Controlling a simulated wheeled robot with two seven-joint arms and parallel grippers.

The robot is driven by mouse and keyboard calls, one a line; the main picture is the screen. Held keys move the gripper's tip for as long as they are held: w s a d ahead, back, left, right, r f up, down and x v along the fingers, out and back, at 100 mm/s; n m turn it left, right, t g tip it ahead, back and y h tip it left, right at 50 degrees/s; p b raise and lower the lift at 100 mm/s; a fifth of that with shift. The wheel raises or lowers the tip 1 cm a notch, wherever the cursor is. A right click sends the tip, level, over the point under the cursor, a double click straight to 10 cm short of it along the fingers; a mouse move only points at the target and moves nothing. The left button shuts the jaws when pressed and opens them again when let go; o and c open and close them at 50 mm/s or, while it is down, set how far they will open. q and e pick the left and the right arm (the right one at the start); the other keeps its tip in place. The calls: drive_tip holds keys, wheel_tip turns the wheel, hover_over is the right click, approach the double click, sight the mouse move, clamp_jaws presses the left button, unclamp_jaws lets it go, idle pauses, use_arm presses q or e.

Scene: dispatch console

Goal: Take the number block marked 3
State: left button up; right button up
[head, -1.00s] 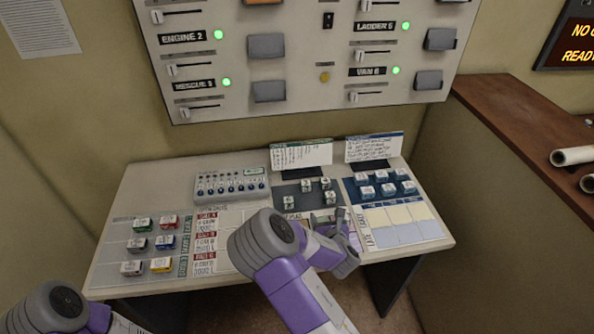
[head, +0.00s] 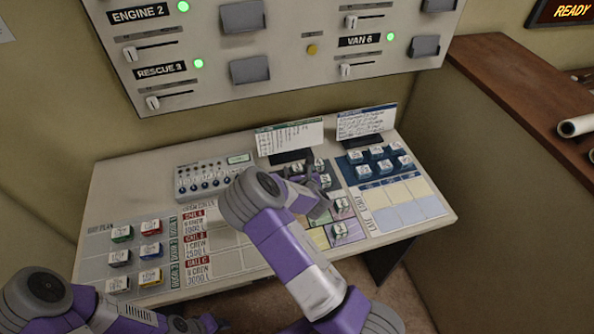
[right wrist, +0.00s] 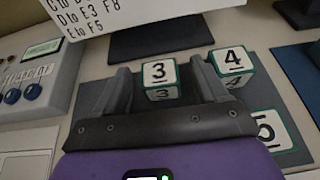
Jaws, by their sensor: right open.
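The white number block marked 3 (right wrist: 159,72), with green edges, stands upright on a dark mat (right wrist: 92,97) in the right wrist view. My right gripper (right wrist: 160,68) is open, with one finger on either side of this block and narrow gaps visible. The right finger stands between it and the block marked 4 (right wrist: 234,62). In the head view the right gripper (head: 308,183) is over the dark mat, and its hand and fingers partly hide the blocks there. My left gripper (head: 200,324) is low at the bottom edge, its jaws unclear.
A block marked 5 (right wrist: 268,130) lies to the near right. More blocks stand on a blue mat (head: 352,172) at right and coloured blocks (head: 150,228) at left. Upright cards (head: 290,137) stand behind the mats. A switch box (head: 215,178) is left of the gripper.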

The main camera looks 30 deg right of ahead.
drive_tip(key=shift+w+d+f, duration=0.1)
drive_tip(key=shift+w+f, duration=0.05)
drive_tip(key=shift+w, duration=0.25)
drive_tip(key=c, duration=1)
